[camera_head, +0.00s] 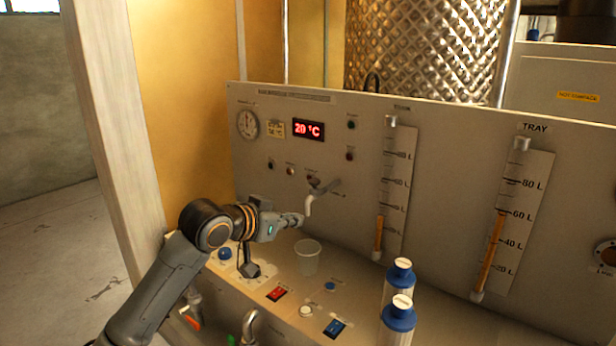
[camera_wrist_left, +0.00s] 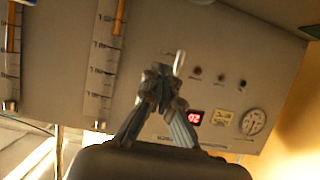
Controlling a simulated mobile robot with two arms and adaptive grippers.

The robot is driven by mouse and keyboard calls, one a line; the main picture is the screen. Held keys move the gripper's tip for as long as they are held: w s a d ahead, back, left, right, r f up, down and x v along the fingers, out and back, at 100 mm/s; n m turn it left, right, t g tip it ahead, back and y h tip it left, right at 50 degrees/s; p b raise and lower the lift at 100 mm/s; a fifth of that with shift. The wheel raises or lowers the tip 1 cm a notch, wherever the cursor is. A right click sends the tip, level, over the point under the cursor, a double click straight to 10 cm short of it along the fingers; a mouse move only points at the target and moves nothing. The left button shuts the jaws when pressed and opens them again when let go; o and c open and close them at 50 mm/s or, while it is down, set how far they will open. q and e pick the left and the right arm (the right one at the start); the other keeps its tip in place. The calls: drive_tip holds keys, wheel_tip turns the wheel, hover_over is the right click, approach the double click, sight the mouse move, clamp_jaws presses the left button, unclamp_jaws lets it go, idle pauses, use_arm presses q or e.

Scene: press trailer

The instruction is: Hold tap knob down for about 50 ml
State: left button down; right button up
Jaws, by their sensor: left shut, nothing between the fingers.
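A small tap (camera_head: 309,203) with a pale downturned spout and a dark handle sticks out of the upright panel. A translucent white cup (camera_head: 308,258) stands upright on the ledge below the spout; I cannot tell if it holds liquid. My left gripper (camera_head: 297,219) is shut and empty, just left of the spout and above the cup. In the left wrist view, which is upside down, the closed fingers (camera_wrist_left: 163,84) appear close to the pale spout (camera_wrist_left: 179,62). I cannot tell whether they touch the tap. My right gripper is not in view.
The panel (camera_head: 360,240) carries a round gauge (camera_head: 247,124), a red 20 °C display (camera_head: 308,129) and two level tubes. Two blue-capped cylinders (camera_head: 398,312) stand right of the cup. Red (camera_head: 276,294) and blue (camera_head: 335,328) switches sit on the ledge.

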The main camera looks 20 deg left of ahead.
use_arm(q)
drive_tip(key=w+a+r+t, duration=0.1)
drive_tip(key=w+a+r, duration=0.1)
drive_tip(key=r, duration=1)
drive_tip(key=shift+a+t+h, duration=0.3)
drive_tip(key=shift+a, duration=0.35)
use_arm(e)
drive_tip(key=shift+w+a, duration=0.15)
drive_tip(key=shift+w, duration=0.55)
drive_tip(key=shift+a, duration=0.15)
use_arm(q)
drive_tip(key=p, duration=0.4)
hover_over(314, 184)
drive_tip(key=a, duration=0.1)
drive_tip(key=shift+s+f, duration=0.2)
drive_tip(key=shift+f, duration=0.35)
drive_tip(key=shift+s+f, duration=0.2)
drive_tip(key=shift+f, duration=0.35)
wheel_tip(314, 184, down, 3)
drive_tip(key=shift+s+r, duration=0.1)
drive_tip(key=shift+a+f+p, duration=0.15)
drive_tip(key=shift+f+p, duration=0.15)
drive_tip(key=shift+f, duration=0.35)
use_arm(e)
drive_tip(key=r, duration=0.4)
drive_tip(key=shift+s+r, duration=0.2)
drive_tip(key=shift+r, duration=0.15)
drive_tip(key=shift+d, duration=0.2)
